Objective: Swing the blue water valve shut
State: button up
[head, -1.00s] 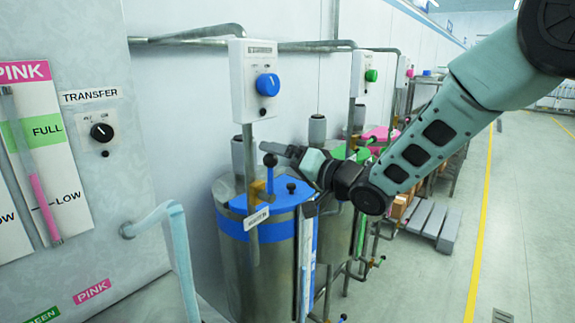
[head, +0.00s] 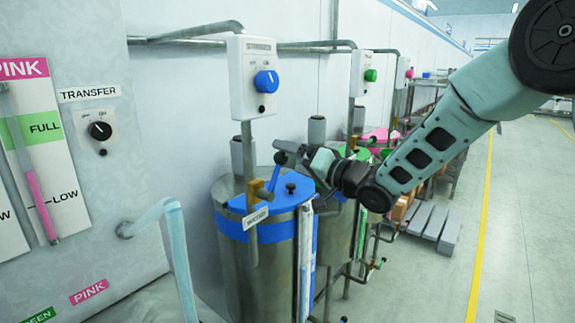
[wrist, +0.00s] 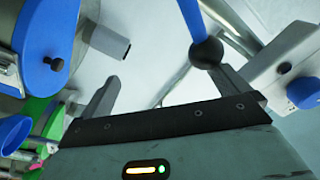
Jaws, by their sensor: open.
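The blue water valve lever (head: 274,178) is a blue handle with a ball end on the brass valve of the nearest drum's pipe, above a WATER tag (head: 257,217). In the head view it leans to the right from its pivot. My gripper (head: 290,152) is at the lever's upper end, its fingers overlapping the ball there.
The steel drum (head: 236,265) with a blue band and lid stands below. A white box with a blue knob (head: 266,81) hangs above the valve. Green and pink stations stand behind. A cabinet with a TRANSFER knob (head: 100,130) is at left. The floor (head: 525,220) at right is mostly clear.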

notch_tip(320, 180, down, 6)
jog(key=g+b, duration=0.1)
jog(key=shift+f+b, duration=0.25)
jog(key=shift+b, duration=0.1)
jog(key=shift+s+f+b, duration=0.1)
jog(key=shift+f+b, duration=0.4)
jog(key=shift+b, duration=0.1)
jog(key=shift+f, duration=0.1)
jog(key=shift+w+d+f+b, duration=0.15)
jog(key=shift+w+f+b, duration=0.1)
jog(key=shift+f+b, duration=0.15)
dwell(0.3)
